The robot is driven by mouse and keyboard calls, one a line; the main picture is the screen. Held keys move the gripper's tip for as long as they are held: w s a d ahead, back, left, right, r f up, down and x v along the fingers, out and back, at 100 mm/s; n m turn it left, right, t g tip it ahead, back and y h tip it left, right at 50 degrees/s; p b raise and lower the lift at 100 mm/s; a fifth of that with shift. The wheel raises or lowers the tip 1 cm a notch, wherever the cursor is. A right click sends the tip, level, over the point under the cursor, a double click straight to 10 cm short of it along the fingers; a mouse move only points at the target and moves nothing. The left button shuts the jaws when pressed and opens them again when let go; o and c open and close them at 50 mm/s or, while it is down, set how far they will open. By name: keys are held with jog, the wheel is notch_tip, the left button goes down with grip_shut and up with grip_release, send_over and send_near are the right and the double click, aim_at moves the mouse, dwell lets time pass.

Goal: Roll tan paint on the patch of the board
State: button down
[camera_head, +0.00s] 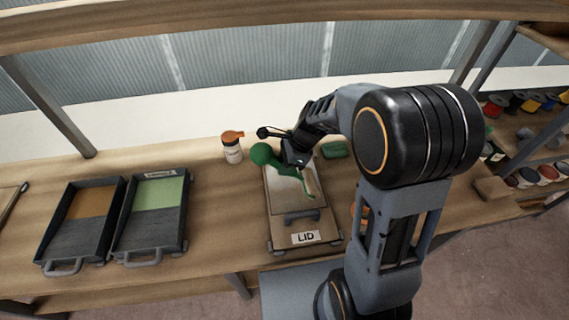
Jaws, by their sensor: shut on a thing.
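My gripper (293,160) is shut on the green handle (263,154) of a paint roller, above the far part of the board. The roller head (311,182) looks tan and lies over the right side of the board's pale patch (285,199); I cannot tell whether it touches. The board (278,233) is wooden, with a grey handle and a "LID" label at its near end. A dark tray (70,240) with brown-tan paint (91,203) stands at the left. My gripper and the roller hide part of the patch.
A second dark tray (150,240) with light green paint stands beside the tan one. An orange-capped bottle (233,150) and a green block (334,150) stand behind the board. Shelves at the right hold several cans. The bench between trays and board is clear.

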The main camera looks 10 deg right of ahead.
jog(key=shift+f+b, duration=0.5)
jog(key=shift+f, duration=0.25)
jog(key=shift+d+r, duration=0.1)
jog(key=shift+d, duration=0.05)
jog(key=shift+d, duration=1.1)
jog(key=shift+a+p, duration=0.35)
jog(key=shift+a, duration=0.9)
